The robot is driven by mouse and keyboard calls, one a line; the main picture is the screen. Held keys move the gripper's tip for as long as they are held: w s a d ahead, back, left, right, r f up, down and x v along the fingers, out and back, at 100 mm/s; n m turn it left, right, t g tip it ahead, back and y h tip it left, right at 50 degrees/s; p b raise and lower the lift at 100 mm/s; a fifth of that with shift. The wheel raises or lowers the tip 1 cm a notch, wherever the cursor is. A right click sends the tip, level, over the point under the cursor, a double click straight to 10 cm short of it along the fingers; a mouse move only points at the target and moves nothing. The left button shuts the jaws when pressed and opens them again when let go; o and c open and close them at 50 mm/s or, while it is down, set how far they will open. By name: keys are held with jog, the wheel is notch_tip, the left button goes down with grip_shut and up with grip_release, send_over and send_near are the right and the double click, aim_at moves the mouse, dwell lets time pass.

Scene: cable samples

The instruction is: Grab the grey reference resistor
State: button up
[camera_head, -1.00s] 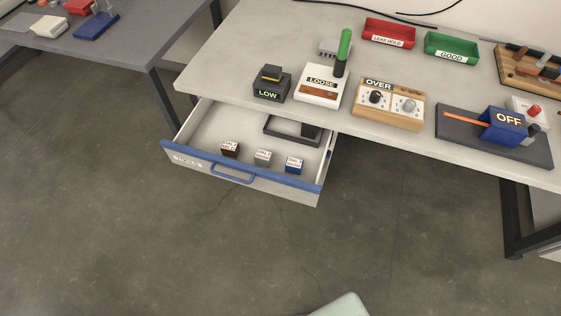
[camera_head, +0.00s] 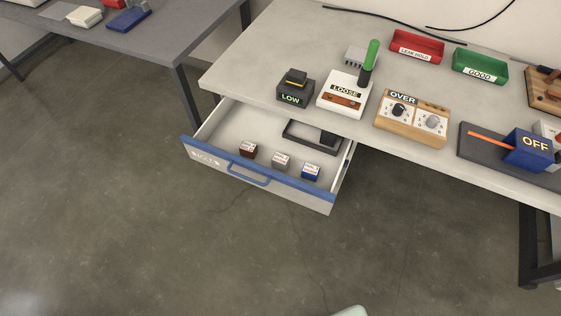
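The grey reference resistor (camera_head: 281,161) is a small grey block with a white label on top. It sits in the open drawer (camera_head: 213,142), near the drawer's blue front. A dark brown block (camera_head: 248,149) stands to its left and a blue block (camera_head: 311,171) to its right, both with white labels and a small gap between. Nothing covers the grey block.
A dark frame (camera_head: 298,138) lies further back in the drawer, partly under the tabletop (camera_head: 255,67). On the table stand the LOW box (camera_head: 293,90), the LOOSE box (camera_head: 345,93) and the OVER box (camera_head: 412,118). The floor before the drawer is clear.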

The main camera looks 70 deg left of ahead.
jog(key=o, duration=1.2)
